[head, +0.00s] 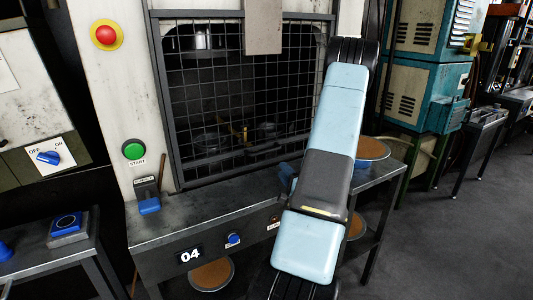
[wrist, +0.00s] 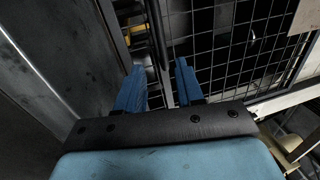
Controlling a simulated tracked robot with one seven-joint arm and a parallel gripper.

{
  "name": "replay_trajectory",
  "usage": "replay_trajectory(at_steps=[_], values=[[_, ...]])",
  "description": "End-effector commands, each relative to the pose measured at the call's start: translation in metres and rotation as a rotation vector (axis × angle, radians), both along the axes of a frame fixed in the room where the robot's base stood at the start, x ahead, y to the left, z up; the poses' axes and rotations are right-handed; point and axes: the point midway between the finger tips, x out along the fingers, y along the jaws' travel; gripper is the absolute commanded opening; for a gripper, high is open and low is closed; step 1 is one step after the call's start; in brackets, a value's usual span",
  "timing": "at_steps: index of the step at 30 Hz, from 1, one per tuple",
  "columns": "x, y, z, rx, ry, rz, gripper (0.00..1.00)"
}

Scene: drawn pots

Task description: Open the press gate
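The press gate (head: 240,95) is a dark wire-mesh panel in a grey frame. It covers the press opening in the head view, and its mesh also fills the upper right of the wrist view (wrist: 225,45). A grey bar handle (head: 264,150) shows low on the gate, its right end close to my arm. My gripper (wrist: 160,66) has two blue fingers standing apart, pointing at the gate. A dark bar (wrist: 157,30) lies beyond and between the fingertips; I cannot tell whether they touch it. In the head view my arm mostly hides the gripper.
A red button (head: 105,35) and a green start button (head: 133,151) are on the left press column. The press table (head: 190,215) juts out below the gate. Round brown-topped pieces (head: 372,148) stand on the right side. Floor at the right is open.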

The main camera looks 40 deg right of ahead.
Motion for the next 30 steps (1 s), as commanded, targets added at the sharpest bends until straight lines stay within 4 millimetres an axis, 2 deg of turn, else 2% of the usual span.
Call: replay_trajectory(at_steps=[5, 21, 30], values=[[0.020, -0.002, 0.005, -0.004, -0.001, 0.003, 0.37], [0.109, -0.017, 0.022, -0.004, 0.001, 0.002, 0.37], [0.130, -0.020, 0.026, -0.003, 0.003, 0.001, 0.37]])
